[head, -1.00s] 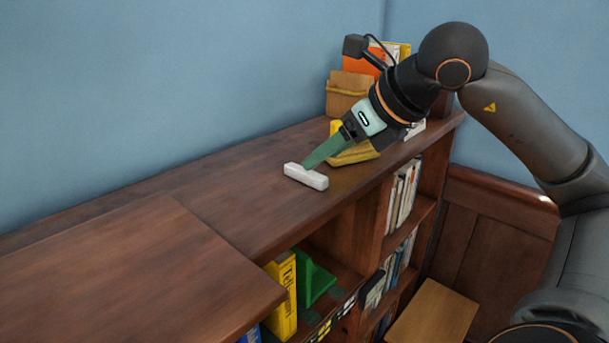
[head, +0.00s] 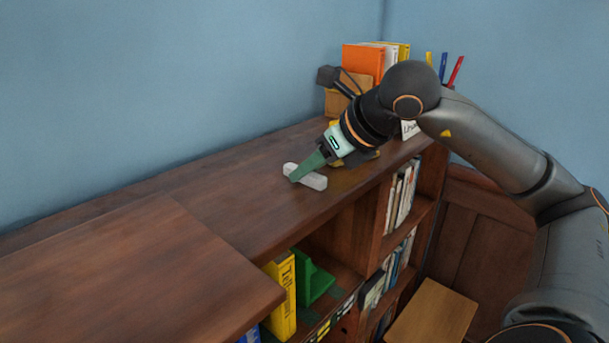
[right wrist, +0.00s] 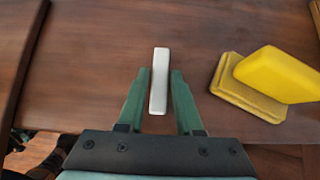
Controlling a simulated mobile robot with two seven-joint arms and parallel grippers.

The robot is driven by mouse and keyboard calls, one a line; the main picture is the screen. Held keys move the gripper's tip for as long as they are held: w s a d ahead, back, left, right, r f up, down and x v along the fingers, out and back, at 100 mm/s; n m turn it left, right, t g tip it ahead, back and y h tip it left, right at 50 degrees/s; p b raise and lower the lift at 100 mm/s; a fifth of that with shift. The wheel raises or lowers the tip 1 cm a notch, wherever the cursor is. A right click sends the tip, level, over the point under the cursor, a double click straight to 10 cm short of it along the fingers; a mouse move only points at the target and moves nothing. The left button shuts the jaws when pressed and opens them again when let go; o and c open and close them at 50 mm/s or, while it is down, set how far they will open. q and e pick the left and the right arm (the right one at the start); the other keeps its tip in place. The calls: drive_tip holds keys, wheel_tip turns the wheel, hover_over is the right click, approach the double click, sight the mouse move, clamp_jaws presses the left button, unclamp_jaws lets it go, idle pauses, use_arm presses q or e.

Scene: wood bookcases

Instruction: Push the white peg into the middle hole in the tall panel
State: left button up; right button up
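The white peg (head: 314,181) is a short square bar lying flat on the top of the bookcase. In the right wrist view the peg (right wrist: 159,95) lies lengthwise between the green fingers of my right gripper (right wrist: 160,74), with narrow gaps on both sides. My right gripper (head: 295,177) is open and low over the peg in the head view, its fingers covering part of it. A yellow block-like piece on a base (right wrist: 245,98) stands right of the peg; no hole shows in it, so I cannot tell whether it is the tall panel. My left gripper is not in view.
The bookcase top (head: 230,205) is clear left of the peg, with a raised section (head: 130,270) further left. An orange book (head: 362,61) and a wooden box stand at the far end. Shelves below hold a yellow book (head: 283,300) and a green piece (head: 316,282).

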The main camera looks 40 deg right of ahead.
clamp_jaws()
idle(0.4)
